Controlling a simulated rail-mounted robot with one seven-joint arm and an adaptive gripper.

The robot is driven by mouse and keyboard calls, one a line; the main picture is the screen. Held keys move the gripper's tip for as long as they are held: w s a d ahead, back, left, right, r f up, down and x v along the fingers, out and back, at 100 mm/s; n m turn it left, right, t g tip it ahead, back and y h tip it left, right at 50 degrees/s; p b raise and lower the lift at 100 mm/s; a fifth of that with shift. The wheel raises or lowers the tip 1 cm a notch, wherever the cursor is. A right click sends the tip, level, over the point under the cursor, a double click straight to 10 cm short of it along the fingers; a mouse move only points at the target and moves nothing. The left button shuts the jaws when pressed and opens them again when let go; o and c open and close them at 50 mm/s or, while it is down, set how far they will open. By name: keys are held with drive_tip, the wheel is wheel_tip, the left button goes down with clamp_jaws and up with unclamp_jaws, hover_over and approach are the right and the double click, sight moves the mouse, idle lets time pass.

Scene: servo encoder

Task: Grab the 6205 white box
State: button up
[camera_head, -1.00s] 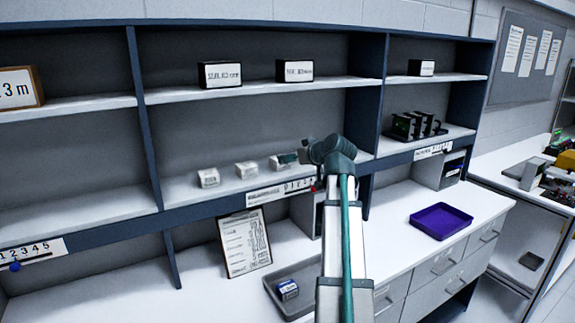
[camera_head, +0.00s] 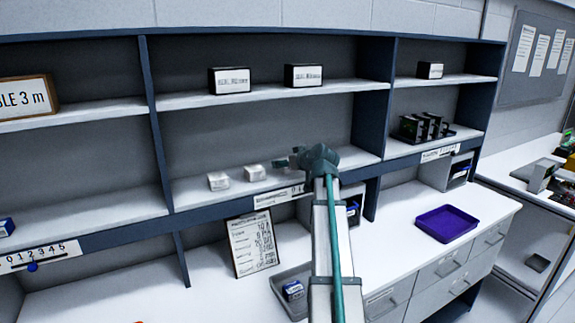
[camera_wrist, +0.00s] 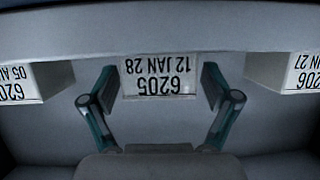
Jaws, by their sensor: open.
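The 6205 white box (camera_wrist: 158,78) is centred in the wrist view, its label upside down and reading 6205, 12 JAN 28. My gripper (camera_wrist: 158,88) is open, with one finger on each side of this label. I cannot tell whether the fingers touch the box. In the head view, my gripper (camera_head: 288,161) is at the middle shelf, just right of two small white boxes, and hides the spot where a third box showed earlier.
Neighbouring white boxes flank it in the wrist view, one left (camera_wrist: 30,84) and one right (camera_wrist: 290,75). The shelf (camera_head: 195,194) has a labelled front edge. A tray (camera_head: 290,278), clipboard (camera_head: 252,244) and purple tray (camera_head: 446,222) are on the counter below.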

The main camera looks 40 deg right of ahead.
drive_tip(key=shift+c, duration=0.3)
drive_tip(key=c, duration=1.3)
drive_tip(key=shift+o, duration=0.2)
drive_tip(key=shift+r, duration=0.15)
